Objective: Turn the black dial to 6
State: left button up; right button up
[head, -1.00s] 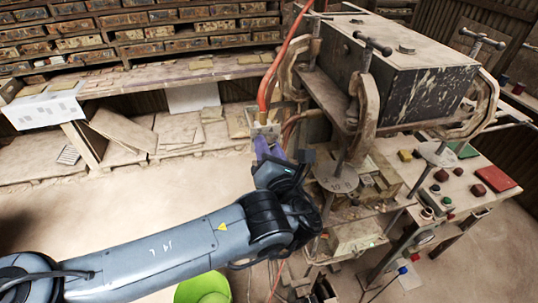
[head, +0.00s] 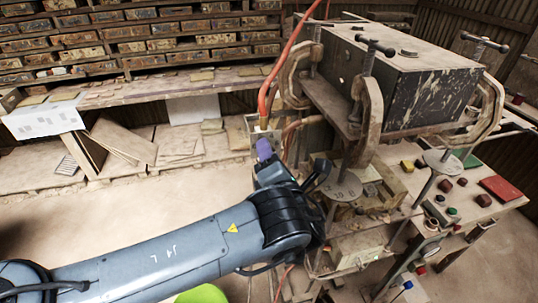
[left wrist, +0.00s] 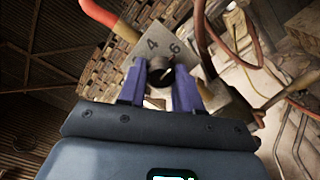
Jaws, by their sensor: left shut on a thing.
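The black dial (left wrist: 160,76) sits on a grey plate (left wrist: 150,44) marked 4 and 6 in the left wrist view. The 4 is up and to the left of the dial, the 6 up and to the right. A small pale mark shows on the dial's right side; its exact direction is hard to read. My left gripper (left wrist: 161,84) is shut on the dial, with one purple finger on each side. In the head view my left gripper (head: 264,150) reaches up to the plate beside the press, and the dial is hidden. My right gripper is out of view.
An orange hose (head: 272,80) comes down to the plate. The press's metal box (head: 400,75) and clamps (head: 370,115) stand close to the right of my left gripper. A console with red buttons (head: 484,200) is farther right. Open floor lies to the left.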

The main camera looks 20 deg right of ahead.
pick_arm(q)
jog(key=o, duration=1)
jog(key=shift+o, duration=0.2)
jog(key=s+a, duration=0.1)
jog(key=s, duration=0.9)
jog(key=shift+s+a, duration=0.2)
jog(key=shift+s, duration=0.15)
jog(key=shift+r, duration=0.1)
